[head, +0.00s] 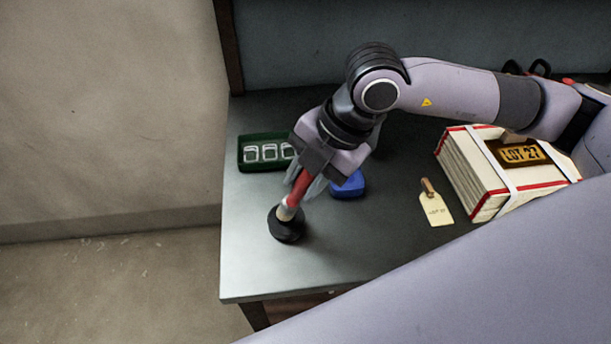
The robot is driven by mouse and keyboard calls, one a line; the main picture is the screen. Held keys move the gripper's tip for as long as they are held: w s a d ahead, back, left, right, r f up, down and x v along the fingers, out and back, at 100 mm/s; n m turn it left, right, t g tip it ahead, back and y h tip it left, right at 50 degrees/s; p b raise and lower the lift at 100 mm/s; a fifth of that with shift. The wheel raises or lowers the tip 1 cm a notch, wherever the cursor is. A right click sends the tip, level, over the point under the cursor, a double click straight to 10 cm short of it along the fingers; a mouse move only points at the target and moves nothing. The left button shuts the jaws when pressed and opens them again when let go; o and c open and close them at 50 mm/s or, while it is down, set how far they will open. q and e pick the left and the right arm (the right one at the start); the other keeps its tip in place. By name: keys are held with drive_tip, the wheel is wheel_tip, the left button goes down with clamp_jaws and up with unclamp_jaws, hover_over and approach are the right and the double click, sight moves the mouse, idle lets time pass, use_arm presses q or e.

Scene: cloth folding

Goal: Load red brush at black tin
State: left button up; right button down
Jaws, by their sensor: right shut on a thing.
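My right gripper (304,186) is shut on the red brush (299,188), holding it by its red handle. The brush is tilted, with its pale lower part (286,211) pointing down and to the left. Its lower end meets the small round black tin (286,231) on the table. The bristles are hidden, so I cannot tell how deep they reach into the tin. My left gripper is not in view.
A dark green tray (246,152) with pale marked shapes lies behind the gripper. A blue block (349,185) is just right of it. A cream tag (436,209) and a red-edged box marked LOT 27 (473,180) are at right. The table's (252,278) front left is clear.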

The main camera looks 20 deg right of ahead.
drive_tip(key=shift+f+b, duration=0.6)
drive_tip(key=shift+b, duration=0.15)
idle(1.8)
drive_tip(key=shift+r, duration=0.1)
drive_tip(key=shift+r+p, duration=2.15)
drive_tip(key=shift+r, duration=1.4)
drive_tip(key=shift+f, duration=0.1)
